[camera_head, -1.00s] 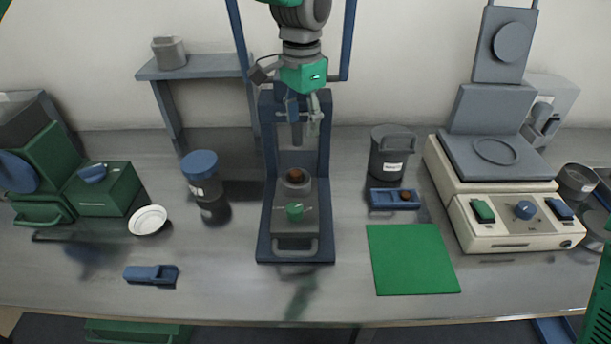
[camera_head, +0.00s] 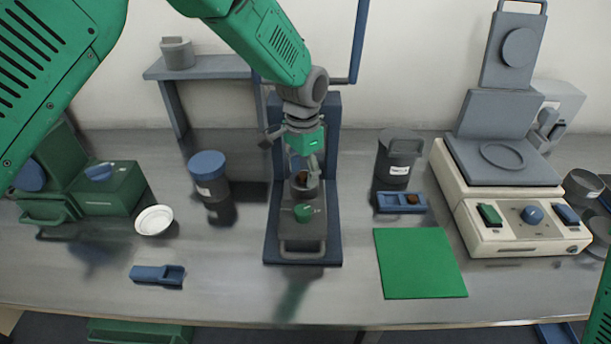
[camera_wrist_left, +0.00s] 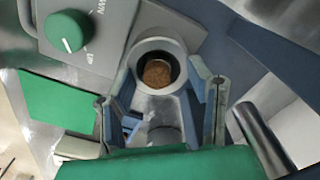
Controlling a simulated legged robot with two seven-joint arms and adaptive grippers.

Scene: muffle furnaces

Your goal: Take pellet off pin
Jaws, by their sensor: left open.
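The brown pellet (camera_head: 301,179) sits at the top of the round grey holder of the press (camera_head: 301,253). In the left wrist view the pellet (camera_wrist_left: 157,73) lies inside a dark ring at the holder's centre. The pin under it is hidden. My left gripper (camera_head: 305,168) has come down over the holder and partly covers it in the head view. In the left wrist view its fingers are spread, one on each side of the holder, and nothing is gripped. Whether the fingertips touch the holder cannot be told. My right gripper is out of view.
A blue tray (camera_head: 388,203) with another brown piece lies right of the press, before a grey canister (camera_head: 398,160). A green mat (camera_head: 420,263) is at front right. A blue-lidded jar (camera_head: 208,175) and white dish (camera_head: 154,220) stand left. The front middle is clear.

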